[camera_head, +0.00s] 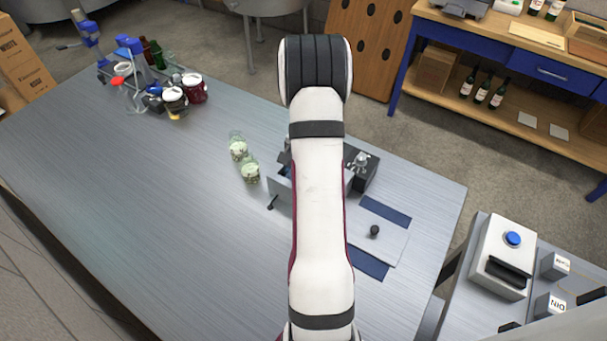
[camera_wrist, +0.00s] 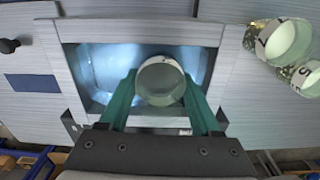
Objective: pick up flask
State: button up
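In the wrist view, a round, pale-green glass vessel (camera_wrist: 160,80), seen from above, sits between the two green fingers of my gripper (camera_wrist: 160,90). It looks like the flask, but I see mainly its rim and mouth. The fingers lie close along both of its sides; I cannot tell whether they press on it. It is over or inside a grey-framed, brightly lit box (camera_wrist: 220,35), and whether it rests on the bottom is unclear. In the head view my arm hides the gripper and this vessel.
Bottles, jars and a red-topped flask (camera_head: 122,88) crowd the far left of the grey table (camera_head: 150,210). A dark knob (camera_head: 374,231) is at right. The table's left middle is clear.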

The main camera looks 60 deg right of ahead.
grip_shut()
jog(key=shift+r, duration=0.1)
